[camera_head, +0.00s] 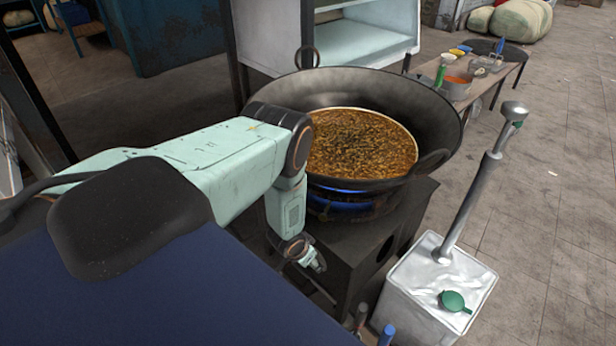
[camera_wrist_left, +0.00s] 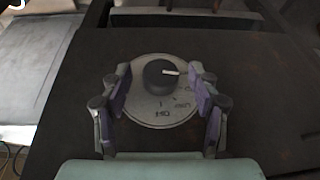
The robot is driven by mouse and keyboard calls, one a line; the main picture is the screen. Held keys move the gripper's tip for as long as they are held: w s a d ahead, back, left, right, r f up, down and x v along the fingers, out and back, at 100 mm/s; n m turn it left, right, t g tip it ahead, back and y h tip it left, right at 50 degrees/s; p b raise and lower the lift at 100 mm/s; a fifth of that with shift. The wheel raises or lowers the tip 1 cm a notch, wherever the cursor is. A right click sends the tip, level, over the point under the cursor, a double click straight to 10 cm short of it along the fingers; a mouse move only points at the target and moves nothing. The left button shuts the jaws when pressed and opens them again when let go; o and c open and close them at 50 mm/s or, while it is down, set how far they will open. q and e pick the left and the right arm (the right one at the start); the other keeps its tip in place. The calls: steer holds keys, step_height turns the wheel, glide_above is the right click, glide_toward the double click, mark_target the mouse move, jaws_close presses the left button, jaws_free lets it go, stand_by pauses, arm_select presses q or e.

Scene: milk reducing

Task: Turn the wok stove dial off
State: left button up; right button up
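The stove dial (camera_wrist_left: 158,74) is a black knob with a white mark pointing right in the left wrist view. It sits on a round pale plate (camera_wrist_left: 150,112) with small lettering that is hard to read. My left gripper (camera_wrist_left: 161,80) is open, with its purple-padded fingers on either side of the dial and apart from the knob. In the head view my left gripper (camera_head: 309,257) is at the front of the dark stove (camera_head: 352,262), and the dial is hidden there. Blue flame (camera_head: 345,191) shows under the wok (camera_head: 432,112). My right gripper is not in view.
The wok holds brown bubbling food (camera_head: 360,143). A white container (camera_head: 432,291) with a metal pole (camera_head: 476,198) stands right of the stove. A table (camera_head: 495,80) with bowls is behind. Open paved floor lies to the right.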

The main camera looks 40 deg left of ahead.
arm_select(q)
steer(key=c, duration=1.1)
steer(key=shift+o, duration=0.2)
steer(key=shift+s+d+f+m+t+y+b, duration=0.1)
steer(key=shift+d+f+m+t+y+b, duration=0.35)
steer(key=shift+y, duration=1.6)
steer(key=shift+w+r+m+t+y+b, duration=0.1)
steer(key=shift+m+t+y+b, duration=0.4)
steer(key=shift+y, duration=1.6)
steer(key=shift+s+d+f+m+t+y+b, duration=0.2)
steer(key=shift+m+y+b, duration=0.45)
steer(key=shift+y, duration=1.4)
steer(key=shift+w+t+y, duration=0.2)
steer(key=shift+t+y, duration=0.05)
steer(key=shift+y, duration=0.35)
